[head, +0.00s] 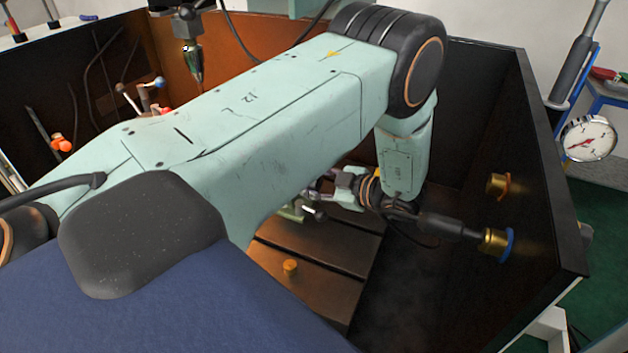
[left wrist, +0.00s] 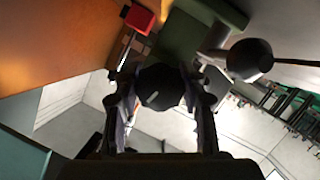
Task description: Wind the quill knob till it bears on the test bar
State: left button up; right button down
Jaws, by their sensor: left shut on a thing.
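The gripper is shut on this knob, which I take to be the quill knob. A green body (left wrist: 196,34) is behind it. I cannot make out the test bar or whether anything bears on it. My right gripper is not in view.
A black ball-ended handle (left wrist: 249,60) is close to the right finger, and a red block (left wrist: 138,18) is at upper left. Brass fittings (head: 497,186) are on the right wall; a dial gauge (head: 589,138) hangs outside.

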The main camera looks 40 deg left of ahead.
aim_at(320, 182)
pick_arm(q)
jog(key=shift+r+m+g+h, duration=0.15)
jog(key=shift+m+g+h, duration=0.15)
jog(key=shift+m+g, duration=0.3)
jog(key=o, duration=0.9)
jog(key=shift+s, duration=0.1)
jog(key=v, duration=0.7)
jog(key=shift+s+d+r, duration=0.1)
jog(key=shift+d+r, duration=0.05)
jog(key=shift+d, duration=0.1)
